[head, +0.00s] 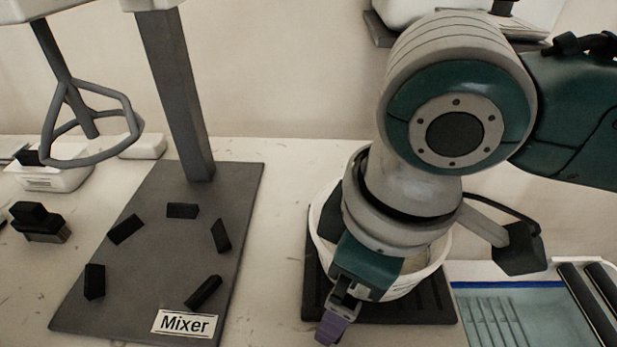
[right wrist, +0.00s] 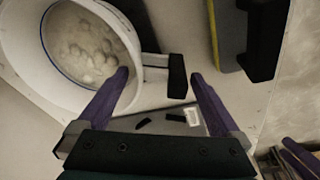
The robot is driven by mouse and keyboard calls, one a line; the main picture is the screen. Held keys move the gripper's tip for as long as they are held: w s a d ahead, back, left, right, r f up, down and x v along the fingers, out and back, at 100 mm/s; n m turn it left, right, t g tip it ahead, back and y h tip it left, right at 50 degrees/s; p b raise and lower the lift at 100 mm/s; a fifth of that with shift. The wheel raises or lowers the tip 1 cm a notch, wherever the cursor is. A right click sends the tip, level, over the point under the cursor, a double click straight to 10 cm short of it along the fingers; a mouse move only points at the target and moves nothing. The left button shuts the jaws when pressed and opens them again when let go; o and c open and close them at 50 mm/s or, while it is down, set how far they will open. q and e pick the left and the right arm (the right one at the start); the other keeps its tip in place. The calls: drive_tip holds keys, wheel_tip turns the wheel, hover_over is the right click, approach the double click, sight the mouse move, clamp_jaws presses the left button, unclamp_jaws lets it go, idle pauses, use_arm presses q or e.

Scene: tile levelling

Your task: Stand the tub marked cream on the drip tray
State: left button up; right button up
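In the head view a white round tub (head: 325,222) with pale contents appears to stand on a dark ribbed drip tray (head: 437,303). Its marking is partly hidden and too small to read. My right arm covers much of the tub. My right gripper (head: 335,325) is at its near left side, purple fingers pointing down. In the right wrist view its fingers (right wrist: 159,76) are open, and a black handle block (right wrist: 177,75) is between the tips with gaps visible. A white tub (right wrist: 22,40) with pale lumpy contents is left of them. My left gripper is out of view.
The mixer's dark base (head: 165,270) with several black blocks and a Mixer sign (head: 185,323) stands left. Its whisk (head: 90,130) hangs above the counter. Bare counter (head: 265,290) shows between mixer and drip tray.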

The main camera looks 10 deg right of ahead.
drive_tip(key=s+a+r+y+p, duration=0.1)
drive_tip(key=s+r+p, duration=0.1)
drive_tip(key=r, duration=0.3)
drive_tip(key=s+a+r+y+p, duration=0.1)
drive_tip(key=s+a+r+p, duration=0.1)
drive_tip(key=r, duration=0.4)
drive_tip(key=s+d+f+m+t+h, duration=0.1)
drive_tip(key=s+d+f+m, duration=0.2)
drive_tip(key=d, duration=0.3)
drive_tip(key=s+d+f+m+t+h, duration=0.1)
drive_tip(key=s+d+f+m, duration=0.1)
drive_tip(key=s+d+m, duration=0.2)
drive_tip(key=shift+s+d+f+m+h, duration=0.4)
drive_tip(key=shift+s+d, duration=0.2)
drive_tip(key=shift+d, duration=0.6)
